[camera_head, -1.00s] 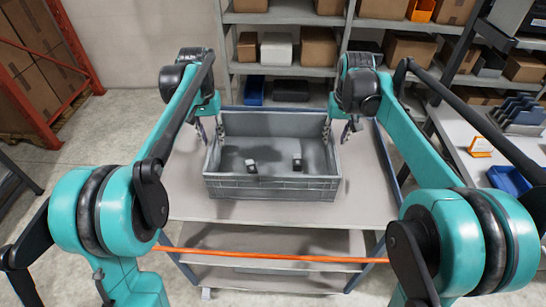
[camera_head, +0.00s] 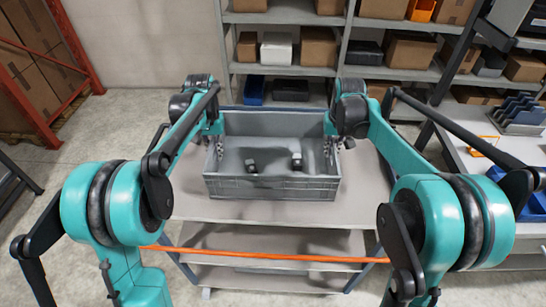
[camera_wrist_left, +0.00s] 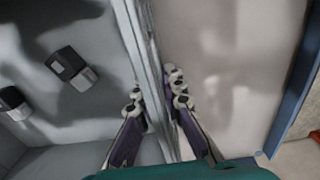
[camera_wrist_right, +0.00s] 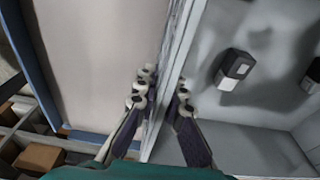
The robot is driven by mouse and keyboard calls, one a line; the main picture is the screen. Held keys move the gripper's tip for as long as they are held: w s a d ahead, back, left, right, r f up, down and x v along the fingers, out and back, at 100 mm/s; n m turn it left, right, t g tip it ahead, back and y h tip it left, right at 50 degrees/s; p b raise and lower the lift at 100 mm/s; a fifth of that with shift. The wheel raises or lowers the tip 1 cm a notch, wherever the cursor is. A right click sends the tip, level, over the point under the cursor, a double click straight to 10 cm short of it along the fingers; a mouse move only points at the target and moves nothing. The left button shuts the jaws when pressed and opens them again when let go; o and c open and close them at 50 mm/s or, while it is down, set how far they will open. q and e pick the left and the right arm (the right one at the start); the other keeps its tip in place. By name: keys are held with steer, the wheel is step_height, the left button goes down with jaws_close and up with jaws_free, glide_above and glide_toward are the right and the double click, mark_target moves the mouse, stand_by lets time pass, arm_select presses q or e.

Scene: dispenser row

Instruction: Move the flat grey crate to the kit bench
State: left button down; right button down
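The flat grey crate (camera_head: 270,187) stands upright on a pale tabletop with shelves below (camera_head: 240,211). Two small black-and-white items (camera_head: 250,165) (camera_head: 296,161) lie inside it. My left gripper (camera_head: 215,143) is at the crate's left wall; in the left wrist view its fingers (camera_wrist_left: 157,97) are closed against both sides of that wall. My right gripper (camera_head: 338,142) is at the right wall; in the right wrist view its fingers (camera_wrist_right: 163,92) close on both sides of it. The fingertips are partly hidden by the wall.
A bench (camera_head: 477,158) with a blue bin (camera_head: 520,190), a blue rack (camera_head: 519,112) and an orange-framed sign (camera_head: 484,147) stands at the right. A shelf with cartons (camera_head: 319,46) is behind the crate. An orange bar (camera_head: 260,256) crosses in front. Open floor lies at the left.

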mark_target(213, 140)
arm_select(q)
steer(key=shift+r, duration=0.15)
arm_select(e)
steer(key=shift+r, duration=0.1)
